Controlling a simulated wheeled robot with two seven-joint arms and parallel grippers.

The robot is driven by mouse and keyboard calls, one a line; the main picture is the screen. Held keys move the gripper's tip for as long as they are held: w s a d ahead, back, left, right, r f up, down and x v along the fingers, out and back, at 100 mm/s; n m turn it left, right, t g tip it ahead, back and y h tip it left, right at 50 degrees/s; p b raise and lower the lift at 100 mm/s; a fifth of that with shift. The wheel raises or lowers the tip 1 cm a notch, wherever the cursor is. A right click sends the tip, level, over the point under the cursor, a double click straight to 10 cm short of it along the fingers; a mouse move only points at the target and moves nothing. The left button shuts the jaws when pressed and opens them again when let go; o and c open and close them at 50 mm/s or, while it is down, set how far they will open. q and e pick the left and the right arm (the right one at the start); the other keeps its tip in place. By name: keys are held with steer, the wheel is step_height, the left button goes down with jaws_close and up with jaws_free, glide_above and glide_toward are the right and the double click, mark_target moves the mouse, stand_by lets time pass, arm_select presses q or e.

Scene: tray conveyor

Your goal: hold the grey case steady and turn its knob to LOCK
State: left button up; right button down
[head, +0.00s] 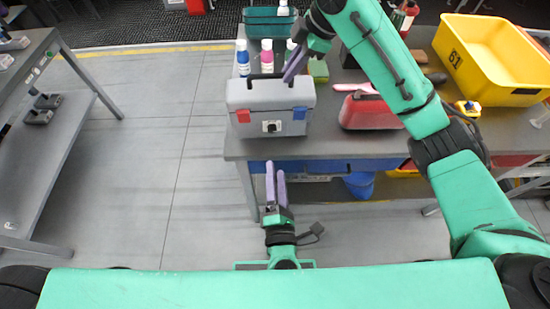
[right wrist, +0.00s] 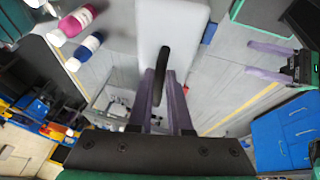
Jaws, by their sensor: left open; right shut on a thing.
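The grey case (head: 270,97) stands on the grey table near its front left corner. A red latch (head: 243,116), a blue latch (head: 299,113) and a small knob (head: 271,127) are on its front; the knob's setting is too small to read. My right gripper (head: 291,66) is shut on the case's black handle, which shows between its fingers in the right wrist view (right wrist: 164,62). My left gripper (head: 275,168) is open and empty, in front of the table edge and below the case; it also shows in the right wrist view (right wrist: 250,58).
Several bottles (head: 267,57) stand behind the case. A red case (head: 368,112) lies to its right, and a yellow bin (head: 490,55) stands at the back right. A blue bucket (head: 359,184) is under the table. Open floor lies to the left.

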steer(key=c, duration=0.8)
jaws_free()
steer(key=shift+o, duration=0.2)
